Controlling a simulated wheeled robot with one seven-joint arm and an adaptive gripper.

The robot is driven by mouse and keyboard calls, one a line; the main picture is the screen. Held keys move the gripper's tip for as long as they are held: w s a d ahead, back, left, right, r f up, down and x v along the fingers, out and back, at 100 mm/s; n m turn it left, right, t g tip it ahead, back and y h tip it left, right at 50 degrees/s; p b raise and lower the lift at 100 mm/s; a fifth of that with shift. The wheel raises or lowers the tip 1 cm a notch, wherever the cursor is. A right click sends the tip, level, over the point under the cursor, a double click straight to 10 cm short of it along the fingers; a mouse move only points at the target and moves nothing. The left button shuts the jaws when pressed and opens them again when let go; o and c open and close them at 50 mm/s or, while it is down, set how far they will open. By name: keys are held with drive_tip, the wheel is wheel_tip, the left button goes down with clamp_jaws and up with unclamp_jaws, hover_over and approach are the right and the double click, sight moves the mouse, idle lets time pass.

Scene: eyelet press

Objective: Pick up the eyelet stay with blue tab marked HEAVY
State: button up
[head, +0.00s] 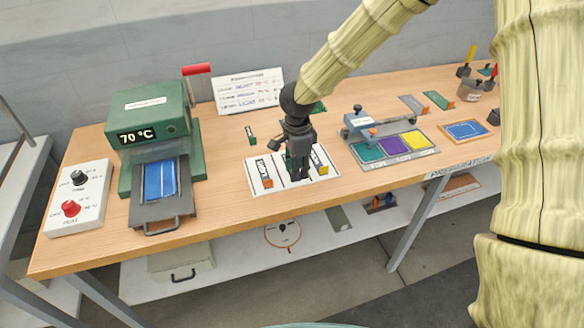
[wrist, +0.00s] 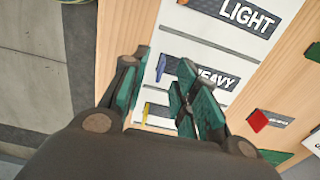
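The eyelet stay marked HEAVY (wrist: 219,76) lies on a white board (wrist: 203,42), its blue tab (wrist: 161,67) pointing left in the wrist view. In the head view my gripper hides most of this stay. My gripper (head: 297,173) is over the middle of the white board (head: 324,183), pointing down. In the wrist view its fingers (wrist: 165,62) are apart, with the blue tab showing between them. The right finger covers part of the stay. I see no contact and cannot tell the height gap.
On the same board, a LIGHT stay with an orange tab (head: 268,183) lies left and a yellow-tabbed stay (head: 319,160) right. A green press (head: 150,115) stands left. A tray of coloured pads (head: 395,147) is right. A red-tabbed piece (wrist: 258,120) lies off the board.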

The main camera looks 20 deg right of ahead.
drive_tip(key=shift+f, duration=1.35)
clamp_jaws()
